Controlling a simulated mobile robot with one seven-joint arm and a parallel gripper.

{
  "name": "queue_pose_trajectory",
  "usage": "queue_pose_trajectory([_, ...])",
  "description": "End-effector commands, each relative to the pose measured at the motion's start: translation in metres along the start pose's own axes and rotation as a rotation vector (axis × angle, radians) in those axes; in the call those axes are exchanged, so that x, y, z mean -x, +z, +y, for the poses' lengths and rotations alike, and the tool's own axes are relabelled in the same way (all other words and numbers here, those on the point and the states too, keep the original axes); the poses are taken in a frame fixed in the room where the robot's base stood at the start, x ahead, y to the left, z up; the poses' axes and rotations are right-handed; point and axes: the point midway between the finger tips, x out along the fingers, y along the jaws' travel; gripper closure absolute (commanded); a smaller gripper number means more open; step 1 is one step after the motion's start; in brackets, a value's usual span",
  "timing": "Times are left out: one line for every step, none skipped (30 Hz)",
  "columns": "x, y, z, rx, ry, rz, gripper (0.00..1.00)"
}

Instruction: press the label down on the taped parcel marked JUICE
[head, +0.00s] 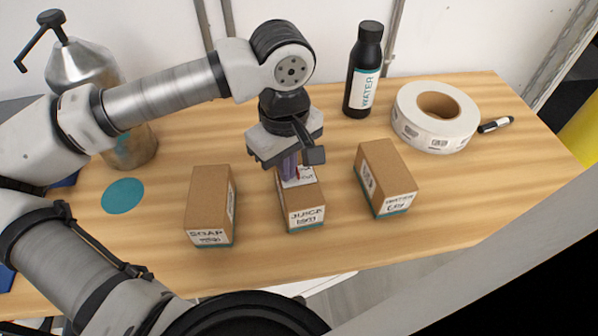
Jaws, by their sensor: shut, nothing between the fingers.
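The parcel marked JUICE (302,217) is a brown box in the middle of the table, with its name on the front face. A white label (304,174) with dark and red marks shows on its top, partly hidden by my fingers. My gripper (290,177) points down over the far part of this box, shut with nothing held. Its fingertips are at or just above the label; I cannot tell whether they touch. Whether the label lies fully flat is also hidden.
A SOAP box (208,205) stands to the left and a WATER box (385,178) to the right, both close by. Behind are a black WATER bottle (364,75), a label roll (436,116) and a marker (496,125). A teal disc (122,195) lies at left.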

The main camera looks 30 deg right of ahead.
Motion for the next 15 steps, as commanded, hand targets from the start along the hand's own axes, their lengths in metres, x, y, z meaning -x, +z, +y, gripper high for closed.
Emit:
queue_pose_trajectory([0.002,0.0,0.0,0.0,0.0,0.0,1.0])
queue_pose_trajectory([0.003,0.0,0.0,0.0,0.0,0.0,1.0])
queue_pose_trajectory([0.006,0.0,0.0,0.0,0.0,0.0,1.0])
queue_pose_trajectory([0.008,0.0,0.0,0.0,0.0,0.001,1.0])
queue_pose_trajectory([0.01,0.0,0.0,0.0,0.0,0.001,1.0])
queue_pose_trajectory([0.013,0.0,0.0,0.0,0.0,0.001,1.0])
queue_pose_trajectory([0.016,0.0,0.0,0.0,0.0,0.001,1.0])
queue_pose_trajectory([0.019,0.0,0.0,0.0,0.0,0.0,1.0])
queue_pose_trajectory([0.022,0.0,0.0,0.0,0.0,0.0,1.0])
queue_pose_trajectory([0.024,0.0,0.0,0.0,0.0,0.0,1.0])
queue_pose_trajectory([0.027,0.0,0.0,0.0,0.0,0.0,1.0])
queue_pose_trajectory([0.03,0.0,0.0,0.0,0.0,0.0,1.0])
queue_pose_trajectory([0.033,0.0,0.0,0.0,0.0,0.001,1.0])
queue_pose_trajectory([0.035,0.0,0.0,0.0,0.0,0.001,1.0])
queue_pose_trajectory([0.038,0.0,0.0,0.0,0.0,0.001,1.0])
